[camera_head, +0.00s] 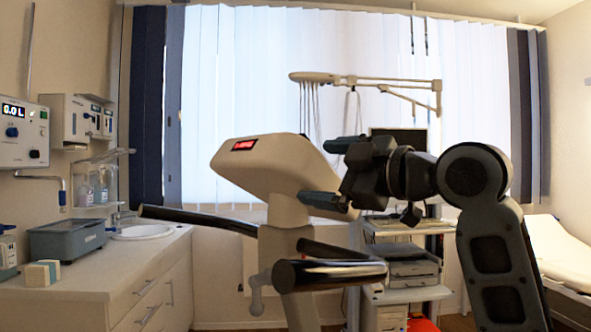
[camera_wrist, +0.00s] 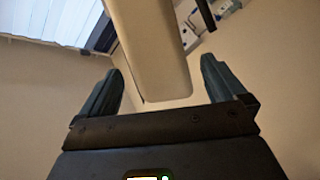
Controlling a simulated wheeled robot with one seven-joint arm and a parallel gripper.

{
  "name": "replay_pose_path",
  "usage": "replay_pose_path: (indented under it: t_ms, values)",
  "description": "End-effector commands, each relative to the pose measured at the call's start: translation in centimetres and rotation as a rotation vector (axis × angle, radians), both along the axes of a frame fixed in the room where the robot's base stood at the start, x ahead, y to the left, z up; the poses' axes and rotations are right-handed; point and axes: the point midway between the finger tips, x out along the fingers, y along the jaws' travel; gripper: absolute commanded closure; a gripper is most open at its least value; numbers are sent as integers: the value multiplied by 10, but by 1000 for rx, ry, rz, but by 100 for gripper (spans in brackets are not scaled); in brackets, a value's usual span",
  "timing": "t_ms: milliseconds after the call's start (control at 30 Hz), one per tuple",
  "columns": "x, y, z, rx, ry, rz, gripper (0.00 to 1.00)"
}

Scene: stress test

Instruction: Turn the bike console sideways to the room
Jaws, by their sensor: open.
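The bike console (camera_head: 262,165) is a beige, wedge-shaped head with a small red display near its upper left end. It sits on the bike's beige post (camera_head: 300,270), with dark handlebars (camera_head: 200,217) below. My gripper (camera_head: 333,172) comes from the right, with one finger above and one below the console's right end in the head view. In the wrist view the console (camera_wrist: 155,50) reaches down between the two spread fingers of my gripper (camera_wrist: 162,70), with gaps on both sides. I cannot tell how deep its edge lies between them.
A counter (camera_head: 130,275) with a sink (camera_head: 145,232) and a grey-blue box (camera_head: 66,239) stands at left. A trolley (camera_head: 400,262) with equipment is behind the bike, and a couch (camera_head: 562,255) is at right. The second handlebar (camera_head: 330,273) lies below my gripper.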

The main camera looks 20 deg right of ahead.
Motion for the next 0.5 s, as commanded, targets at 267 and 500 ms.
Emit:
replay_pose_path:
  t_ms: [267, 500]
  values:
    - [39, 16, 1, 0, 1, 1, 2]
    - [52, 21, 0, 0, 0, 0, 2]
